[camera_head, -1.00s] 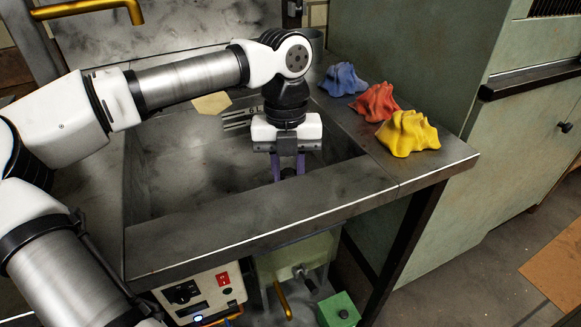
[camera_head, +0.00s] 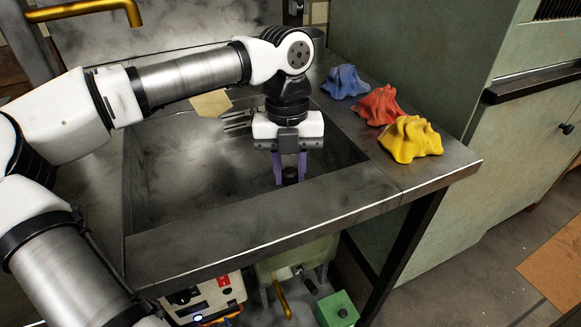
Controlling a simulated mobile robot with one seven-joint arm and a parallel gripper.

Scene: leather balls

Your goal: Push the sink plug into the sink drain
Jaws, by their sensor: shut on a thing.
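My gripper (camera_head: 290,172) points down inside the metal sink (camera_head: 185,172), near its right front corner. Its two purple fingers are shut on a small dark sink plug (camera_head: 290,175), whose top shows between them. The front rim of the sink partly closes in the view below the fingertips. I cannot see the sink drain or tell how the plug sits to it.
Blue (camera_head: 345,81), red (camera_head: 376,104) and yellow (camera_head: 411,139) crumpled cloths lie on the counter right of the sink. A yellow faucet (camera_head: 134,12) is at the back left. A green cabinet (camera_head: 420,110) stands at the right. A green box (camera_head: 338,310) is below.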

